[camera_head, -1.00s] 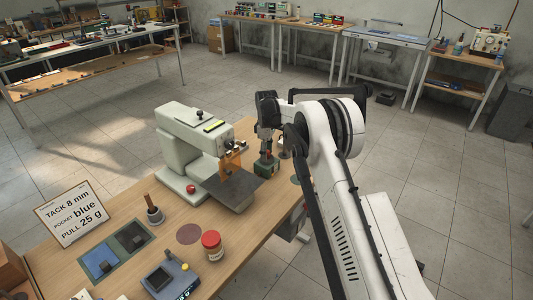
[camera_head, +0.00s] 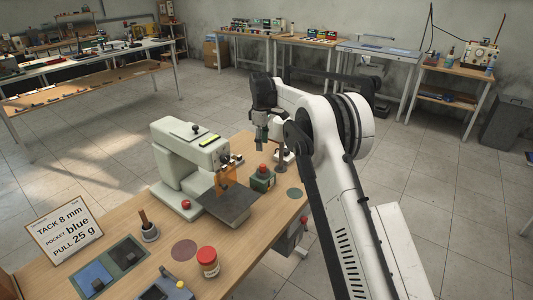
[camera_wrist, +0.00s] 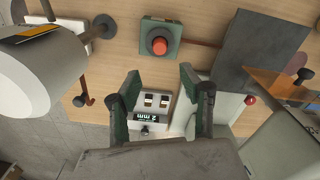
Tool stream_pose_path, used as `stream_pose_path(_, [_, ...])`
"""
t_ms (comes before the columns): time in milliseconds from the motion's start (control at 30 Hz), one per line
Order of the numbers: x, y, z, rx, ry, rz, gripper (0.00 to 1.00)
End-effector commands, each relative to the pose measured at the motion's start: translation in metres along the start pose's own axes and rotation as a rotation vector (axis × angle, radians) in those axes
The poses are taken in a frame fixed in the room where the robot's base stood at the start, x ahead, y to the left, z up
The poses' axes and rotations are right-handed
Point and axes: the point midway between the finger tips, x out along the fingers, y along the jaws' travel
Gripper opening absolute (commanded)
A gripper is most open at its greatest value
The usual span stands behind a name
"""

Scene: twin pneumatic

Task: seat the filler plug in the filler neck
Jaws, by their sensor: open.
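A red, round-topped piece, which looks like the filler plug (camera_wrist: 160,46), sits upright on a small green block (camera_wrist: 147,26). A dark ring around it looks like the filler neck (camera_wrist: 150,36). How deep the plug sits cannot be told. In the head view the red plug (camera_head: 262,168) tops the green block (camera_head: 263,183) at the bench's right end. My gripper (camera_wrist: 159,72) is open and empty, with its two green-lined fingers apart. In the head view my gripper (camera_head: 262,148) hangs above the block, clear of the plug.
A pale machine (camera_head: 190,150) with a dark plate (camera_head: 232,207) stands left of the block. A dark post (camera_head: 281,158) on a white base is close behind right. A small box marked 2 mm (camera_wrist: 149,112) shows between my fingers. A red-lidded jar (camera_head: 208,264) stands nearer.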

Motion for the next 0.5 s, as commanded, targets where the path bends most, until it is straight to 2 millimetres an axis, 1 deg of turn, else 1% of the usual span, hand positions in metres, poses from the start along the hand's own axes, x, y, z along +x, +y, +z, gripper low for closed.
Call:
stream_pose_path(167, [-0.004, 0.000, 0.000, 0.001, 0.000, 0.001, 0.40])
stream_pose_path(267, [-0.013, -0.003, 0.004, 0.015, 0.004, 0.006, 0.40])
stream_pose_path(367, [-0.032, -0.009, 0.012, 0.048, 0.014, 0.021, 0.40])
stream_pose_path(500, [-0.071, -0.024, 0.031, 0.122, 0.037, 0.054, 0.40])
